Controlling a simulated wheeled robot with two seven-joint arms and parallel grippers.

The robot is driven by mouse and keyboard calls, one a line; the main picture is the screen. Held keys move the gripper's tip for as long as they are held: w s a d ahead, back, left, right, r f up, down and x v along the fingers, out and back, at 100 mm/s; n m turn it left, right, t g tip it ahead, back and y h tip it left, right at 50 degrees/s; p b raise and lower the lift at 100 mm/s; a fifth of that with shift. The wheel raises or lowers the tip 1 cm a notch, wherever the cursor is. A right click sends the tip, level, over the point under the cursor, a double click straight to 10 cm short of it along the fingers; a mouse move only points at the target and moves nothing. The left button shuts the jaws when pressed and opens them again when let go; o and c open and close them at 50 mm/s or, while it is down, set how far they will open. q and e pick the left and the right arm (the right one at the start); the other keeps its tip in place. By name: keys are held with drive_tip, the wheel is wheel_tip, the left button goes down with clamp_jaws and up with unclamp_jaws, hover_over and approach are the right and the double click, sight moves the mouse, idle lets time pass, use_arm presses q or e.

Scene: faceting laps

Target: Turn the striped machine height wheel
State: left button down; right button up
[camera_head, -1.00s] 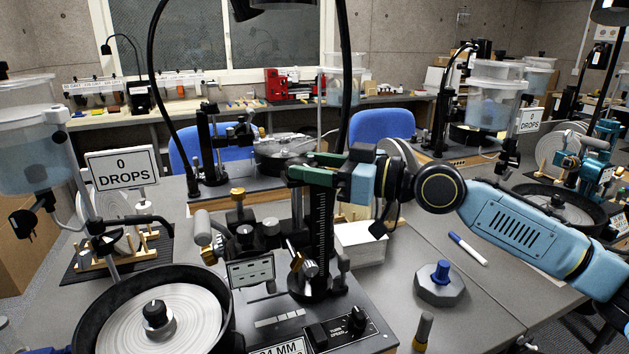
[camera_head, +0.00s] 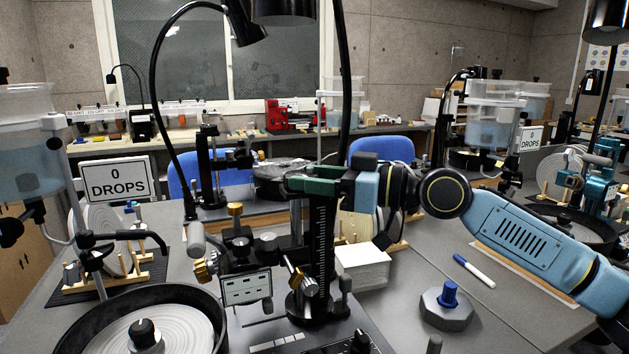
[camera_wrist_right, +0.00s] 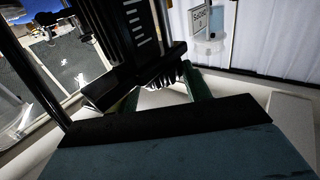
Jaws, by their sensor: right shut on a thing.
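The machine (camera_head: 255,262) in front of me has a black upright mast (camera_head: 320,235) with a white scale. My right gripper (camera_head: 306,184), with green fingers, is at the top of this mast, reaching in from the right. It is shut on a small part there, which I take to be the height wheel; the fingers mostly hide it in the head view. In the right wrist view a dark ribbed piece (camera_wrist_right: 178,74) shows between the green fingers, beside the scaled mast (camera_wrist_right: 135,30). My left gripper is not in view.
A round lap pan (camera_head: 205,310) stands at the front left, below a "0 DROPS" sign (camera_head: 117,180). A black lamp arm (camera_head: 155,110) curves up behind.

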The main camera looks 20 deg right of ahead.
drive_tip(key=o, duration=1)
drive_tip(key=shift+s+d, duration=0.15)
drive_tip(key=shift+d, duration=0.1)
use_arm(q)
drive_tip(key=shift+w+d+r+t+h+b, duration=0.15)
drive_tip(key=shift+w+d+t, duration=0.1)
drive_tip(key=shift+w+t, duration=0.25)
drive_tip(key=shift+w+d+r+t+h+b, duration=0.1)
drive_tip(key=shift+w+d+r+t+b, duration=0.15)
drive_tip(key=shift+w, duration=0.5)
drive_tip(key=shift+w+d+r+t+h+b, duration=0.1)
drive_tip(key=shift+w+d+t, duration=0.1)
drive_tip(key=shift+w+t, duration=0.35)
use_arm(e)
drive_tip(key=shift+v, duration=3.45)
